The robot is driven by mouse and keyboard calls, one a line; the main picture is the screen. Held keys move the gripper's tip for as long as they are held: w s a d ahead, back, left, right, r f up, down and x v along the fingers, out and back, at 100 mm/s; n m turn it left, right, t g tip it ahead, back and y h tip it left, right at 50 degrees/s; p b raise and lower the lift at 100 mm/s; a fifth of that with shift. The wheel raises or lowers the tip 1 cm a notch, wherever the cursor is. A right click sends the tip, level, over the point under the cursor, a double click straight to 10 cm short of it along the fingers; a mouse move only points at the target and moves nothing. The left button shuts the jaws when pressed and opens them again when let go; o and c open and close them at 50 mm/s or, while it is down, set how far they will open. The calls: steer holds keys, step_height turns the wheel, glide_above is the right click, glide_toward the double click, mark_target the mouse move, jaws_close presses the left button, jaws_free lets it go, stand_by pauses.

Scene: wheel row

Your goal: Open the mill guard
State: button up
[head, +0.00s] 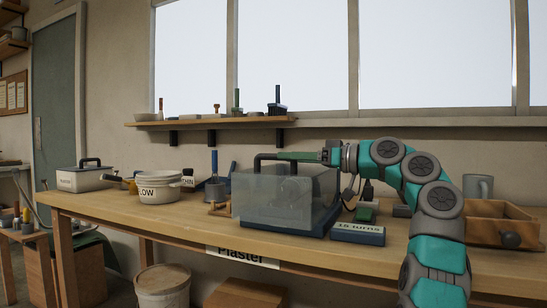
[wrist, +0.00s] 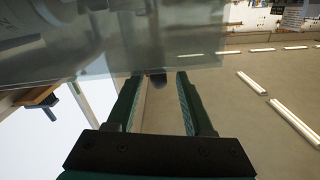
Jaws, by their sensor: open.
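The mill guard (head: 285,200) is a clear grey box with a dark blue base on the workbench, and it is down. A dark bar handle (head: 257,163) shows at its upper left edge. My gripper (head: 279,156) reaches in from the right, level with the guard's top, its fingers pointing left toward the handle. In the wrist view my gripper (wrist: 153,76) is open, with a dark rounded end, likely of the handle, between or just beyond the fingertips. The clear panel (wrist: 90,50) crosses the upper part of that view. Contact with the handle cannot be told.
A "15 turns" block (head: 358,232) and a green-topped item (head: 366,211) lie right of the guard. A wooden drawer box (head: 500,222) and grey mug (head: 478,187) stand farther right. A white pot (head: 158,189) is left. A shelf (head: 210,122) hangs behind.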

mark_target(264, 156)
steer(key=x, duration=0.4)
steer(key=shift+w+a, duration=0.1)
steer(key=shift+a, duration=0.2)
jaws_close()
stand_by(1.1)
